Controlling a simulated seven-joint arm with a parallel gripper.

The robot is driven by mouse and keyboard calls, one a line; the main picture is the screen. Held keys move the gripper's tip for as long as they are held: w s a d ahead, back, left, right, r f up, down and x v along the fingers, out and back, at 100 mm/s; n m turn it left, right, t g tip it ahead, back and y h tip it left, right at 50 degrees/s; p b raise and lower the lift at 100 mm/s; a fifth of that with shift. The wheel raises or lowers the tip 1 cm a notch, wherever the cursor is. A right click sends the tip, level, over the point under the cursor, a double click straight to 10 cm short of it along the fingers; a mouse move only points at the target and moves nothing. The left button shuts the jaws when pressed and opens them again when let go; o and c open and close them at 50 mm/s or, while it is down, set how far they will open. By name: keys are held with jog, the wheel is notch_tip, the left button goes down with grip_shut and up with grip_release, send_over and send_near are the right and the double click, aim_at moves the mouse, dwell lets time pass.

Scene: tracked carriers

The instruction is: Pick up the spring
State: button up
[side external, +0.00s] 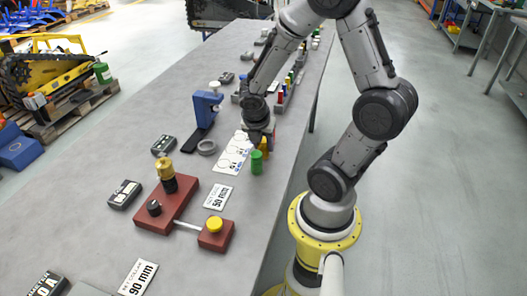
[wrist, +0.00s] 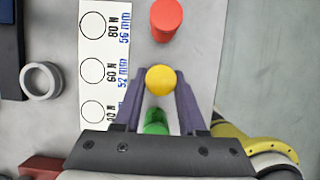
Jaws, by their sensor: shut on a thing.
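A yellow cylinder (wrist: 160,80), which I take to be the spring, stands between the two fingers of my gripper (wrist: 161,92) in the wrist view. My gripper is shut on it. In the side view my gripper (side external: 262,146) is low over the table, and the yellow cylinder (side external: 264,144) shows only in part beside it. I cannot tell whether it is clear of the table. A green cylinder (side external: 257,163) stands close by; in the wrist view its green top (wrist: 156,122) shows between the finger bases. A red cylinder (wrist: 167,18) stands ahead. No coils can be made out.
A white card (wrist: 104,50) with circles and force and length marks lies left of the gripper. A grey ring (side external: 207,147), a blue clamp-like stand (side external: 207,107) and a red fixture (side external: 170,204) lie further left. The table's right edge is close.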

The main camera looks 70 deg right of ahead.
grip_shut()
jog(key=shift+r, duration=0.1)
